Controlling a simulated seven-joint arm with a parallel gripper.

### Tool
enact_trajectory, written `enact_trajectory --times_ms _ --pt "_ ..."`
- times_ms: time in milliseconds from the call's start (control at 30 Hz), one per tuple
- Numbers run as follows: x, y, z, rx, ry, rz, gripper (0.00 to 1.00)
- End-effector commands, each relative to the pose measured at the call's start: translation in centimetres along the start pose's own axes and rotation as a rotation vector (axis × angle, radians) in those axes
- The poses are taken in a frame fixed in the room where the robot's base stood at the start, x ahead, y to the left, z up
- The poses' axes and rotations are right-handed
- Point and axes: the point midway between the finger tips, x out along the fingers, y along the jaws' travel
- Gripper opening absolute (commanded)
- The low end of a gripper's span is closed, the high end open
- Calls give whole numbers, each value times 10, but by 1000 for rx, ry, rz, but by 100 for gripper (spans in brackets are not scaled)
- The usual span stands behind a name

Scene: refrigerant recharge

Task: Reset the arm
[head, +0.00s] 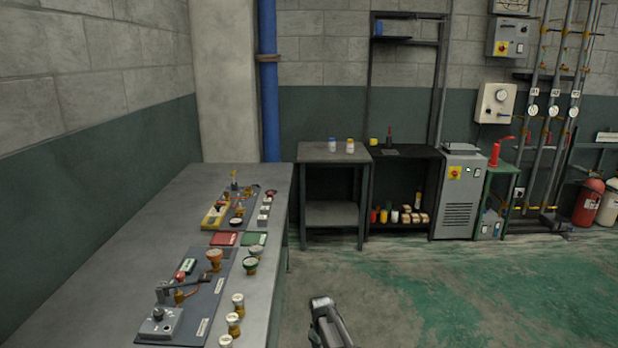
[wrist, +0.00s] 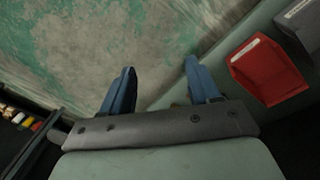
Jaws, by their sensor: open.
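My gripper (wrist: 163,78) shows in the wrist view with its two blue fingers spread apart. In the head view, a grey part of my arm shows at the bottom edge, over the floor to the right of the long workbench (head: 110,255). The fingers cannot be made out there.
A red tray (wrist: 268,72) and a grey one lie on a pale surface at the wrist view's upper right. The workbench carries gauges, fittings and boards. A small table (head: 333,152) with two jars, a grey machine (head: 459,200) and pipes line the back. Open floor (head: 450,290) lies right.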

Motion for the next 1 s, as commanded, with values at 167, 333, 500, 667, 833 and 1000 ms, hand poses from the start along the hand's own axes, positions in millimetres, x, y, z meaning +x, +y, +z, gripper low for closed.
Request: enact_trajectory --times_ms 167,333,500,667,833,1000 --pt "48 -38 73 100 -78 -64 61" --pt "83 -74 138 198 -154 -118 61" --pt "109 -113 201 294 -231 -167 61" --pt "126 -152 260 387 -308 -211 61" --pt "136 -195 320 483 -392 -252 61" --pt "137 -240 377 578 -479 -290 61"
